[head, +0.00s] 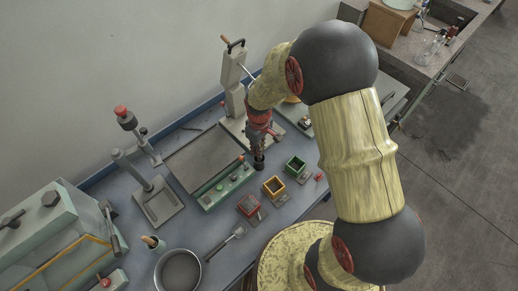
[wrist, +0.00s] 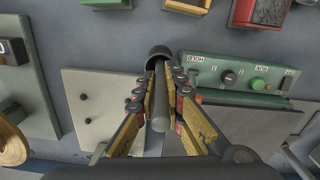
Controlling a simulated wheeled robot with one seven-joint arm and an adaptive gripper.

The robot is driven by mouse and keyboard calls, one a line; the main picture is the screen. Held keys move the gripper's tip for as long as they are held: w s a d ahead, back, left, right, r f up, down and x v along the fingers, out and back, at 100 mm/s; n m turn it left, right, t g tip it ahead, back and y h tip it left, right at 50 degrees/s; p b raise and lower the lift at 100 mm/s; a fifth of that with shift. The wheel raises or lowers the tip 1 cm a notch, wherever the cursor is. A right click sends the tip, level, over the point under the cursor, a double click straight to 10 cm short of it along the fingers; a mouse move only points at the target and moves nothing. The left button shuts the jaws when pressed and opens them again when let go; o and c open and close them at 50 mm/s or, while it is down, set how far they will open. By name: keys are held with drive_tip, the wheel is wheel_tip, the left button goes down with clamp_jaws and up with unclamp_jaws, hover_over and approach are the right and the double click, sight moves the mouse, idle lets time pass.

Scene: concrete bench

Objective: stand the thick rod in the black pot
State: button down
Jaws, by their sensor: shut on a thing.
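My gripper (head: 258,146) points down over the bench. In the wrist view its yellow-padded fingers (wrist: 161,80) are shut on a thick grey rod (wrist: 160,115). The black pot (wrist: 157,51) is a small dark round cup just beyond the fingertips. In the head view the black pot (head: 259,165) shows directly below my gripper. The rod's far end lines up with the pot's mouth in the wrist view. The fingers hide part of that end, and I cannot tell whether it is inside the pot or above it.
A green control box (wrist: 243,72) with a knob and button stands close beside the pot. Small red (head: 248,204), yellow (head: 273,186) and green (head: 295,166) bins sit nearby. A pan (head: 180,273) lies near the front. A grey upright stand (head: 235,100) rises behind my gripper.

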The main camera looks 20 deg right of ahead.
drive_tip(key=c, duration=1.8)
unclamp_jaws()
drive_tip(key=shift+r, duration=0.1)
wheel_tip(320, 180, up, 12)
drive_tip(key=shift+f, duration=0.1)
